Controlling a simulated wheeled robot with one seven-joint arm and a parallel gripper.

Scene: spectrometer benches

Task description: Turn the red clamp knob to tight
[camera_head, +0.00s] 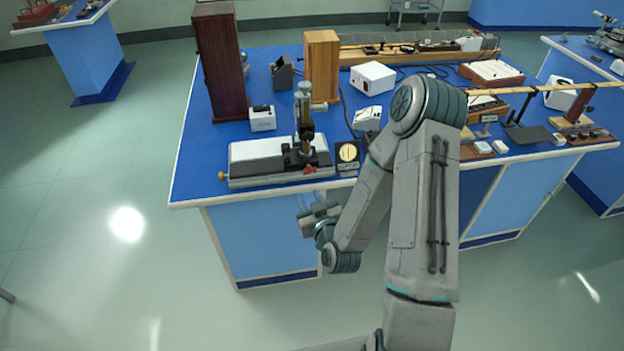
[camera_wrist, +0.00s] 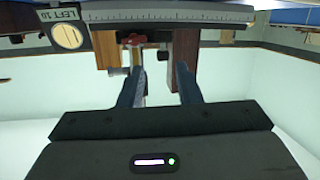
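The small red clamp knob (camera_head: 309,169) sits low on the front of a measuring instrument with a white bed (camera_head: 262,150) and an upright metal column, near the bench's front edge. In the wrist view the red knob (camera_wrist: 132,39) shows upper left of centre, just beyond the left finger's tip. My gripper (camera_head: 317,199) is in front of the bench edge, below and in front of the knob. In the wrist view my gripper (camera_wrist: 160,68) has its two fingers apart with nothing between them. The fingers appear short of the knob, and the exact gap is unclear.
A black plate with a round cream disc (camera_head: 348,153) stands right of the knob; it also shows in the wrist view (camera_wrist: 67,36). A tall dark wooden case (camera_head: 220,65) and a lighter one (camera_head: 321,65) stand behind. The floor in front is clear.

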